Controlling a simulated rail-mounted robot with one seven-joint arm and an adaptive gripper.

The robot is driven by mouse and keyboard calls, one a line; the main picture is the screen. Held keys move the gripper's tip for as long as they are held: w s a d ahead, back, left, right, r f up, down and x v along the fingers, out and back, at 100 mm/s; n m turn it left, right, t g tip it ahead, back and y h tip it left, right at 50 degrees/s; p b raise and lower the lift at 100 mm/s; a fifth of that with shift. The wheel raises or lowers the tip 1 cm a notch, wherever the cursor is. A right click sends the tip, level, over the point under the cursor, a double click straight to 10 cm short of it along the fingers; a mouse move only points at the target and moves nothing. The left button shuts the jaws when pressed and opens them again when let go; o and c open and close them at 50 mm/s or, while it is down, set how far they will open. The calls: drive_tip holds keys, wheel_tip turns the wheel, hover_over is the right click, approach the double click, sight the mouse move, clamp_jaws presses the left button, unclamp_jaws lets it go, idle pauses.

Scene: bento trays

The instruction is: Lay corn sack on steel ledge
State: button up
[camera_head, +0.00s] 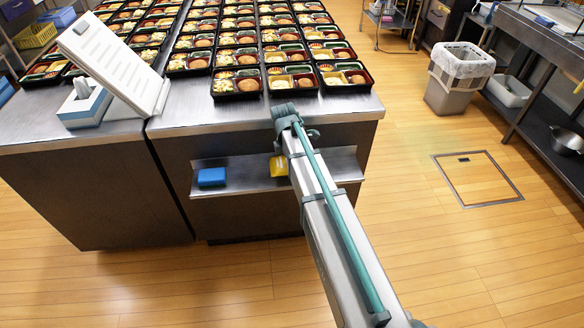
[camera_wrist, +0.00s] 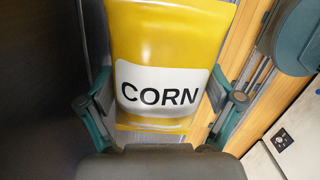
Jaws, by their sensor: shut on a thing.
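The corn sack (camera_wrist: 165,45) is yellow with a white label reading CORN. In the wrist view it stands between the two fingers of my gripper (camera_wrist: 160,78), which are shut on its sides. In the head view a yellow part of the sack (camera_head: 278,166) shows just left of my arm, in front of the steel ledge (camera_head: 240,183). I cannot tell whether the sack touches the ledge. The ledge is a narrow shelf on the front of the steel counter. My gripper is hidden behind my arm in the head view.
A blue block (camera_head: 211,177) lies on the ledge's left part. Rows of bento trays (camera_head: 290,80) cover the counter top (camera_head: 225,115). A white panel (camera_head: 115,65) and a tissue box (camera_head: 84,105) stand at the left. A waste bin (camera_head: 458,80) stands at the right.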

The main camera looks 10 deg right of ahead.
drive_tip(key=shift+f, duration=0.85)
drive_tip(key=shift+f, duration=0.1)
drive_tip(key=o, duration=1.3)
drive_tip(key=shift+a+r, duration=0.25)
drive_tip(key=shift+r, duration=1.7)
drive_tip(key=shift+a+r, duration=0.2)
drive_tip(key=shift+r, duration=1.7)
